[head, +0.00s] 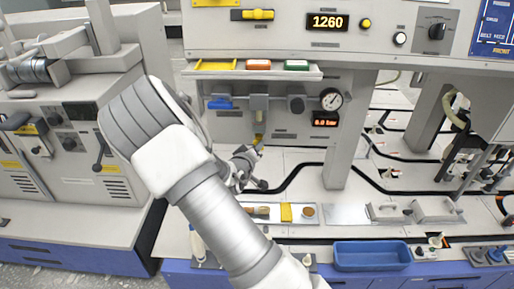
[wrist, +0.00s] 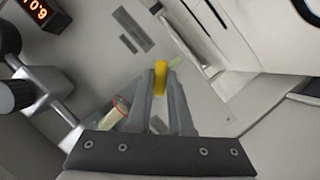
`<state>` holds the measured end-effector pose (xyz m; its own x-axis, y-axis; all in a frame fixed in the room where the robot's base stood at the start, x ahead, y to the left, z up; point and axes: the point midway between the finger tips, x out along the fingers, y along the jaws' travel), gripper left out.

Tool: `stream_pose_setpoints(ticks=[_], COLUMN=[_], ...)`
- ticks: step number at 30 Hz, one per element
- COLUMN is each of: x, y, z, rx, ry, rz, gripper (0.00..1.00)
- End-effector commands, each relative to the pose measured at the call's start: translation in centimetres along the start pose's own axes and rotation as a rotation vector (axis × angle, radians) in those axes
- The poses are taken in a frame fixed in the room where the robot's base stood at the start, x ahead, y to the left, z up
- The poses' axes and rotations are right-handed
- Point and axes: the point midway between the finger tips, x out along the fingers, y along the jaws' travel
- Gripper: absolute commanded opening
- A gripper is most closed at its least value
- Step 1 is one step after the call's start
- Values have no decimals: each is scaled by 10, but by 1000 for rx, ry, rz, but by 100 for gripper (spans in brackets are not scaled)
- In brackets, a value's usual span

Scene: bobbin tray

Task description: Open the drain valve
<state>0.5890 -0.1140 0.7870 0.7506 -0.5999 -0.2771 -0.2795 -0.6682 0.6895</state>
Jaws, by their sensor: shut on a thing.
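The drain valve's yellow handle (head: 259,142) hangs below the grey horizontal pipe on the machine's front panel in the head view. In the wrist view the yellow handle (wrist: 160,69) stands between my two fingertips. My gripper (wrist: 161,82) is shut on it, and the fingers hide part of the handle. In the head view my gripper (head: 257,148) reaches up to the handle from below left. The valve body behind the fingers is mostly hidden, so I cannot tell the valve's exact setting.
A blue lever (head: 220,103) sits on the pipe's left. A shelf (head: 250,74) with coloured pieces overhangs the pipe. A blue tray (head: 371,268) stands at the front.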

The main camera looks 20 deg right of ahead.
Motion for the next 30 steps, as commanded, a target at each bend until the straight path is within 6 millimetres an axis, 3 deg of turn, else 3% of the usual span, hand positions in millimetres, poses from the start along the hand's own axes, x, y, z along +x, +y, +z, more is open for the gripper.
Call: stream_pose_setpoints(ticks=[30], x=[2], y=[3], z=[4], rx=[635], ry=[1], rz=[-260], gripper=[0])
